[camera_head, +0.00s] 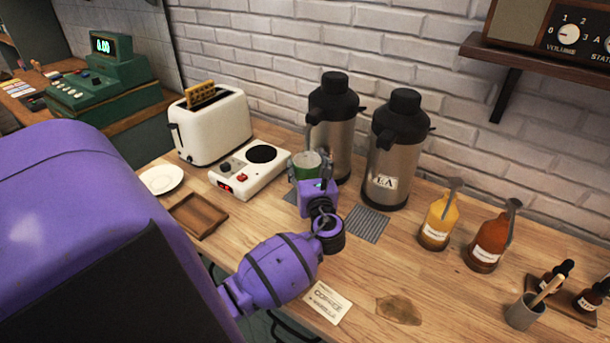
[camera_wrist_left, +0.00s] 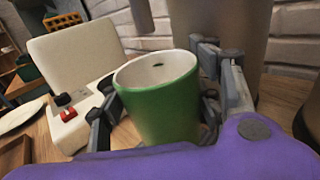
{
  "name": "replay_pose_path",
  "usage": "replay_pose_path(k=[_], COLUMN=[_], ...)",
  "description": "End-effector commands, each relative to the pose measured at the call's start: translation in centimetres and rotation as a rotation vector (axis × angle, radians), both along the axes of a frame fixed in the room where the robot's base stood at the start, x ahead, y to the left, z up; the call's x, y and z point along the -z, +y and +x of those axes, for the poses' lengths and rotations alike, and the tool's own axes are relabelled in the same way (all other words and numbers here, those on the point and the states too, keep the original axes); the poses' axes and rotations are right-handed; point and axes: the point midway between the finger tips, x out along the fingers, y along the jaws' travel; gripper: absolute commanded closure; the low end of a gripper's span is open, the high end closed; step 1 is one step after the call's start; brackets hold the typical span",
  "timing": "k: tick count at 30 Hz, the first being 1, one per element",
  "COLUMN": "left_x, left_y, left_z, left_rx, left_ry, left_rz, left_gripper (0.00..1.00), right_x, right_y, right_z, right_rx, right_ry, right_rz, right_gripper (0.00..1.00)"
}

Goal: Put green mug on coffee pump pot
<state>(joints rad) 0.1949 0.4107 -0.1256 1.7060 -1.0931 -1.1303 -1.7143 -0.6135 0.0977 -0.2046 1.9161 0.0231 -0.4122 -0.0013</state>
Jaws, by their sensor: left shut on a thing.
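The green mug (camera_head: 305,160) is held upright by my left gripper (camera_head: 312,178), in front of the left pump pot (camera_head: 334,135). In the left wrist view the mug (camera_wrist_left: 162,108) has a white inside and sits between both fingers, which are shut on it. I cannot tell whether its base touches the counter. Two steel pump pots with black tops stand against the wall. The right pot (camera_head: 390,160) has a label that seems to read TEA. The left pot's lower front is hidden by the mug and gripper. My right gripper is not in view.
A hot plate (camera_head: 249,171) and a white toaster (camera_head: 210,127) stand left of the mug. A ribbed grey mat (camera_head: 367,223) lies before the right pot. Yellow (camera_head: 439,222) and orange (camera_head: 489,244) bottles stand farther right. A COFFEE card (camera_head: 327,302) lies near the front edge.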

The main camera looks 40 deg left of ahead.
Motion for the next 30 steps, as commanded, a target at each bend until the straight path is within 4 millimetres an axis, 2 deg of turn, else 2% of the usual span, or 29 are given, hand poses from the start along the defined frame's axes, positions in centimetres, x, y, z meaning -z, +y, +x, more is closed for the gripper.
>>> replay_pose_path(k=[3, 9, 12, 23, 24, 28, 30], left_x=[0.1, 2.7, 3.3, 3.9, 4.1, 4.0, 4.0], left_y=[0.5, 0.5, 0.5, 0.5, 0.5, 0.5, 0.5], left_z=[0.5, 0.5, 0.5, 0.4, 0.4, 0.4, 0.4], left_rx=[0.001, 0.000, 0.001, 0.001, 0.001, 0.001, 0.001], left_ry=[-0.001, 0.002, -0.001, 0.002, 0.003, 0.002, 0.002], left_rz=[0.001, 0.000, 0.001, 0.000, 0.000, -0.001, -0.001], left_gripper=[0.83, 0.83, 0.83, 0.83, 0.40, 0.22, 0.22], right_x=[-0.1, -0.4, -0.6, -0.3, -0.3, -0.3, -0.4], right_y=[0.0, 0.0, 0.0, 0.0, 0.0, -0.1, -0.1], right_z=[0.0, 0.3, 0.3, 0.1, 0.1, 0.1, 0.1], right_rx=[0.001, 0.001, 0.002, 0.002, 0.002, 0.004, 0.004], right_ry=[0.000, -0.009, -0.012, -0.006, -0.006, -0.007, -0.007], right_rz=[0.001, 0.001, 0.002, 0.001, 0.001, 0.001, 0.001], right_gripper=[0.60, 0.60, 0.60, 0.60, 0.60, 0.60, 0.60])
